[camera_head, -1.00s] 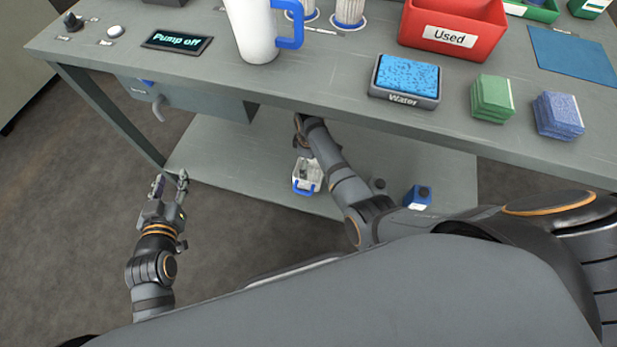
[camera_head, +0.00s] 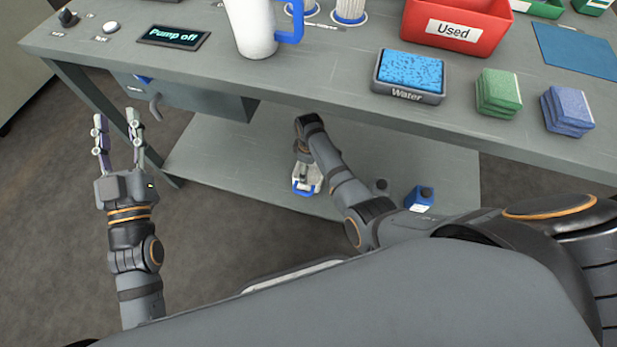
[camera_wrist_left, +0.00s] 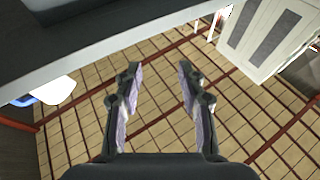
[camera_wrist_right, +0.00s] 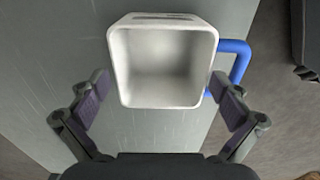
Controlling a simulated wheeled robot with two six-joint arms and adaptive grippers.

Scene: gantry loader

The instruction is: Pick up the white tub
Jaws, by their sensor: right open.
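The white tub (camera_head: 307,187) with a blue handle stands on the lower shelf, mostly hidden by my right gripper in the head view. In the right wrist view I look down into the empty tub (camera_wrist_right: 162,62), its blue handle (camera_wrist_right: 236,62) on the right side. My right gripper (camera_wrist_right: 165,98) is open, with one finger on either side of the tub's near part. I cannot tell if the fingers touch it. My left gripper (camera_head: 117,120) is open and empty, left of the bench, as the left wrist view (camera_wrist_left: 158,75) also shows.
The lower shelf (camera_head: 225,155) sits under the bench top (camera_head: 310,75), whose front edge overhangs my right arm. A drawer unit (camera_head: 190,100) hangs near my left gripper.

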